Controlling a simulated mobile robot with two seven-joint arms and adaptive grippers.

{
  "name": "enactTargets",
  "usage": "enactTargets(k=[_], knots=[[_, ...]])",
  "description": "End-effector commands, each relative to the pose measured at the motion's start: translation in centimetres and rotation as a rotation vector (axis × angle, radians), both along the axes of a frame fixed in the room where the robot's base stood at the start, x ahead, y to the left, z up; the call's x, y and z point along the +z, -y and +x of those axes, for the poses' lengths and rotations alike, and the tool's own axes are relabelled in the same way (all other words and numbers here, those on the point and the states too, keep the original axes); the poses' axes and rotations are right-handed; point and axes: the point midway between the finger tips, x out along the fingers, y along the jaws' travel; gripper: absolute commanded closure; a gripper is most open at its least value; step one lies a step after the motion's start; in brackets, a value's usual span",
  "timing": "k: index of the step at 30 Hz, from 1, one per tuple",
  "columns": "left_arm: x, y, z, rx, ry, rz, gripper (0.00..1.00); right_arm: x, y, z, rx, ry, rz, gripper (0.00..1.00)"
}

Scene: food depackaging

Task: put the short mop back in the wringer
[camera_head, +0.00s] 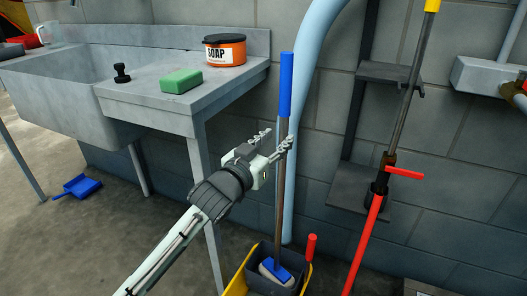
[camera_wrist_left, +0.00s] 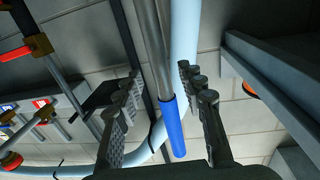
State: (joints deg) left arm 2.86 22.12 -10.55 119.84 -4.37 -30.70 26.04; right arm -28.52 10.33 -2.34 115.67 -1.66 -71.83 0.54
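The short mop has a blue grip (camera_head: 286,85) and a grey shaft (camera_head: 279,205). It stands nearly upright, with its blue and white head (camera_head: 277,271) at the yellow bucket with the dark wringer (camera_head: 258,256). I cannot tell how deep the head sits. My left gripper (camera_head: 277,144) is open beside the shaft, just below the blue grip. In the left wrist view, the grip (camera_wrist_left: 172,125) and shaft show between the parted fingers of the gripper (camera_wrist_left: 160,95); contact is not visible. My right gripper is not in view.
A grey sink counter (camera_head: 150,95) with a green sponge (camera_head: 181,80) and an orange soap tub (camera_head: 225,49) stands left. A light blue pipe (camera_head: 312,60) runs behind the mop. A red pole (camera_head: 364,240) and wall shelves (camera_head: 352,187) are right. A blue dustpan (camera_head: 78,187) lies on the floor.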

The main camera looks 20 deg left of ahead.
Motion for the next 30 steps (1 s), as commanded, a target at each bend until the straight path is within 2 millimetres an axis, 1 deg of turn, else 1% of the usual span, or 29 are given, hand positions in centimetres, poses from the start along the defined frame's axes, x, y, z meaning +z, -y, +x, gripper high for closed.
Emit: enactTargets(k=[1, 3, 6, 9, 12, 17, 19, 20, 22, 23, 24, 25, 26, 27, 29, 30], knots=[[-0.2, -0.1, -1.3, -0.001, -0.003, 0.000, 0.61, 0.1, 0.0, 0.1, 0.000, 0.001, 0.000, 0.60], [-0.1, -0.3, -2.8, -0.001, -0.002, -0.001, 0.61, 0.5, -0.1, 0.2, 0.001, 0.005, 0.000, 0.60], [0.0, -0.5, -4.6, -0.001, -0.002, 0.000, 0.61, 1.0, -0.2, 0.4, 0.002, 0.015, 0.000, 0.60], [0.0, -0.7, -6.0, -0.001, -0.001, 0.000, 0.61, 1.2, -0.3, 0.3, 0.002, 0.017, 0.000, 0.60], [0.1, -0.9, -6.8, -0.001, 0.000, 0.001, 0.61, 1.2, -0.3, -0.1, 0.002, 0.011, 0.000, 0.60], [0.1, -1.0, -7.2, 0.001, -0.002, 0.001, 0.61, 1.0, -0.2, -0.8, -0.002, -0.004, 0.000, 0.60], [-1.0, -1.2, -7.2, 0.011, -0.028, 0.007, 0.61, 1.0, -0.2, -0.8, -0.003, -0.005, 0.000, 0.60], [-1.9, -1.4, -7.3, 0.021, -0.054, 0.012, 0.61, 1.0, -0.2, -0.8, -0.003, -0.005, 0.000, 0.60], [-5.5, -2.3, -7.8, 0.053, -0.149, 0.036, 0.61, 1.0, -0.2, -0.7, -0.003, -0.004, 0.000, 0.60], [-7.5, -2.7, -8.2, 0.071, -0.204, 0.049, 0.61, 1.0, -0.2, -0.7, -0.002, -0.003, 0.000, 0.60], [-10.7, -3.4, -9.0, 0.094, -0.291, 0.071, 0.61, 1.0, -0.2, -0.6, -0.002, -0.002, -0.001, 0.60], [-13.2, -3.9, -9.9, 0.111, -0.364, 0.091, 0.61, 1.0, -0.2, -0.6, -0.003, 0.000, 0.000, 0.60], [-15.8, -4.4, -11.0, 0.125, -0.439, 0.110, 0.61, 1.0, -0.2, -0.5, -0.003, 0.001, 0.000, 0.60], [-19.2, -5.0, -12.8, 0.142, -0.543, 0.137, 0.61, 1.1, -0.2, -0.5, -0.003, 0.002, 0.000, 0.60], [-23.9, -5.7, -15.8, 0.157, -0.695, 0.175, 0.61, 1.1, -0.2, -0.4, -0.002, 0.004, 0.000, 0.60], [-26.6, -6.0, -18.1, 0.161, -0.791, 0.197, 0.61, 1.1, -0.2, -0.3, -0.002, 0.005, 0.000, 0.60]])
